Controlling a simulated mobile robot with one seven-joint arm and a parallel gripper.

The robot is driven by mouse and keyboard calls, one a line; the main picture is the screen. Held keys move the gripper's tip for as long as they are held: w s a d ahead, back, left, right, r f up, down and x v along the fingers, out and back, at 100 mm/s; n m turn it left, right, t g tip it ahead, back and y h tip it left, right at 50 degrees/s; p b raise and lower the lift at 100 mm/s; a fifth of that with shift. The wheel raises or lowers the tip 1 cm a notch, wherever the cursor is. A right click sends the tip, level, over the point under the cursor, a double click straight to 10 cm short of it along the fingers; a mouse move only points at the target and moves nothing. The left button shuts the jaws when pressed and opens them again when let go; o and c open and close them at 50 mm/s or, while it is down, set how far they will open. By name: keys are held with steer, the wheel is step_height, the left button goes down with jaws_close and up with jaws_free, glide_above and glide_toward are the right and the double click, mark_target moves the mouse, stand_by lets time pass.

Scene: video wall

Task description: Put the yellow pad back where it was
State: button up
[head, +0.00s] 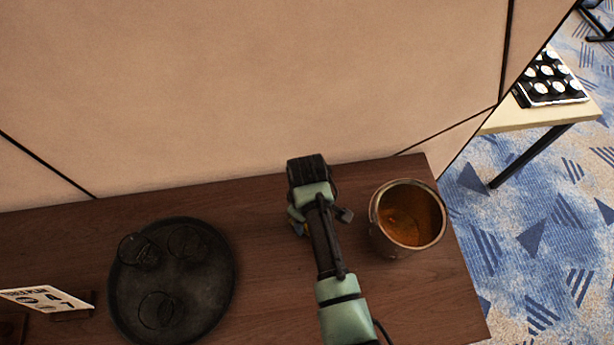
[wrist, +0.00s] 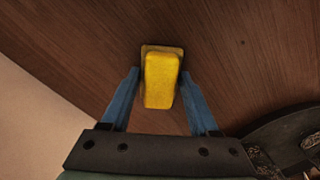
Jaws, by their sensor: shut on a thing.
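The yellow pad (wrist: 162,82) is a small rounded block between the two blue fingers of my gripper (wrist: 160,76) in the wrist view. My gripper is shut on it, over the dark wooden table top (wrist: 240,45). A tan, square-edged patch (wrist: 175,49) shows just past the pad's far end; I cannot tell whether it is part of the pad or something beneath it. Whether the pad touches the table is unclear. In the head view my arm reaches to the table's back part, and it hides nearly all of the pad.
A metal pot (head: 376,232), brownish inside, stands close to the right of my gripper. A round black tray (head: 205,315) with several clear glasses lies to the left. A printed card (head: 45,298) stands at far left. A beige wall (head: 250,80) borders the table's back.

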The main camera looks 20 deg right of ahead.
steer(key=o, duration=1.3)
steer(key=shift+f, duration=0.1)
step_height(320, 180, up, 12)
steer(key=shift+r+b, duration=0.15)
steer(key=shift+b, duration=0.25)
